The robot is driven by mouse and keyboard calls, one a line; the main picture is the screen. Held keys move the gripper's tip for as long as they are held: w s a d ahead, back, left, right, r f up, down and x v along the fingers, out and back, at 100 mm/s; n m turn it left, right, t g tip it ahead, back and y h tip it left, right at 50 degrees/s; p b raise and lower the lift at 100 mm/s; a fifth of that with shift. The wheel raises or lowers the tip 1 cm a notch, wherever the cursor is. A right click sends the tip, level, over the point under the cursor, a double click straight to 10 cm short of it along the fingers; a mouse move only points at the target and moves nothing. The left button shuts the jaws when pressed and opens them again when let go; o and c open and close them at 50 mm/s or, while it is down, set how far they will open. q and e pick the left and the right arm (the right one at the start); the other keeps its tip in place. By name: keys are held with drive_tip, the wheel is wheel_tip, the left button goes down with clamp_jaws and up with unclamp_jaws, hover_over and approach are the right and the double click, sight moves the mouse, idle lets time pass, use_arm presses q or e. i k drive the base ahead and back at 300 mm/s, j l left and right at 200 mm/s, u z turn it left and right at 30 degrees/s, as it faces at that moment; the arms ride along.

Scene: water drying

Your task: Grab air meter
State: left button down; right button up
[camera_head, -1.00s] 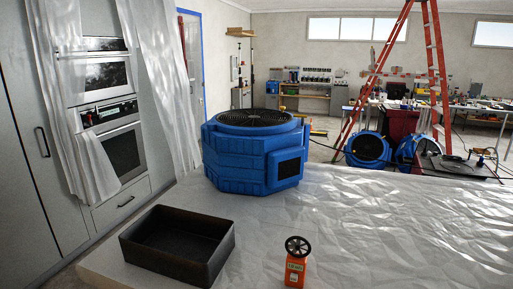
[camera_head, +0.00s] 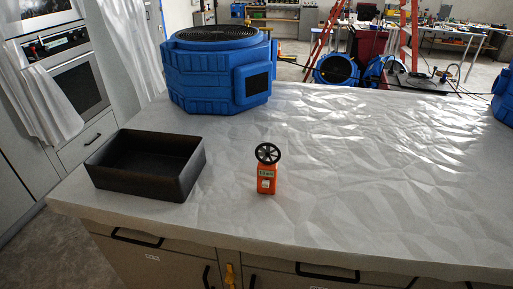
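The air meter (camera_head: 267,180) is a small orange handheld device with a black round fan head and a small display. It stands upright on the plastic-covered counter (camera_head: 340,200), near its front edge. A black open-topped tray (camera_head: 147,180) sits to its left and looks empty. Neither of my grippers shows in the head view.
A large blue air mover (camera_head: 215,75) stands behind the tray and meter. Part of another blue unit (camera_head: 503,95) shows at the right edge. Drawers with black handles (camera_head: 325,272) line the counter front. The covering is wrinkled, and the counter right of the meter is clear.

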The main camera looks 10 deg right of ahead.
sight(266, 169)
drive_tip(key=l+u, duration=0.25)
drive_tip(key=l, duration=0.55)
drive_tip(key=l+u, duration=0.3)
drive_tip(key=l, duration=0.45)
drive_tip(key=k, duration=0.05)
